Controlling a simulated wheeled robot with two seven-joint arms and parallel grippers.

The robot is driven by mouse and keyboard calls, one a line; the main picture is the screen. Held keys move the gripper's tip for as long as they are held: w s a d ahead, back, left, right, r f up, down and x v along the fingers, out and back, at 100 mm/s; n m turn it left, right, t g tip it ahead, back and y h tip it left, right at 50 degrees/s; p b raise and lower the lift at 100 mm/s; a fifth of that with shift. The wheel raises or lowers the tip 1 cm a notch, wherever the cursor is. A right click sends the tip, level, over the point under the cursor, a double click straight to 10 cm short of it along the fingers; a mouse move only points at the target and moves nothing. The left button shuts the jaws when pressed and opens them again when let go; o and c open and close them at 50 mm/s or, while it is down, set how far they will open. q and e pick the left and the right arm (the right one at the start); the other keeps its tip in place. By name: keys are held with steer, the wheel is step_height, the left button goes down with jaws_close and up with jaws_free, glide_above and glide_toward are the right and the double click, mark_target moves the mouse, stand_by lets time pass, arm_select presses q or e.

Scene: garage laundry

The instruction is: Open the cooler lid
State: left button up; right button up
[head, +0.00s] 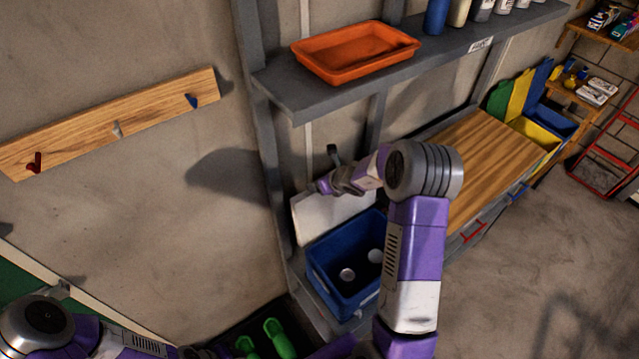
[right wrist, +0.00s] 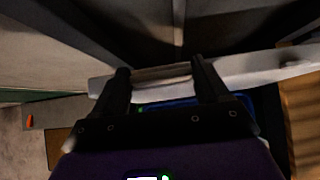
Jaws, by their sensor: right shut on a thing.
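The blue cooler (head: 330,294) stands on the low grey shelf in the head view. Its white lid (head: 325,220) is raised and tilted up at the back, and the inside shows, with two pale round things in it. My right gripper (head: 322,187) is at the lid's upper edge. In the right wrist view its two fingers (right wrist: 164,76) are shut on the edge of the lid (right wrist: 262,68). The head view hides part of the grip behind my right wrist. My left arm enters at the lower left, and its gripper is out of frame.
A grey shelf (head: 290,98) with an orange tray (head: 355,50) hangs above the cooler. A wooden worktop (head: 485,160) lies to the right. A peg board (head: 115,121) is on the left wall. Green items (head: 278,338) lie in a dark container in front. Open floor is at right.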

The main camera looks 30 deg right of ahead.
steer(key=shift+w+r, duration=0.25)
steer(key=shift+r, duration=0.05)
steer(key=o, duration=1.3)
steer(key=shift+o, duration=1.1)
steer(key=shift+s+f, duration=0.1)
steer(key=shift+f, duration=0.05)
steer(key=p+v, duration=0.1)
steer(key=v, duration=0.6)
steer(key=shift+s+r, duration=0.2)
steer(key=shift+r, duration=0.05)
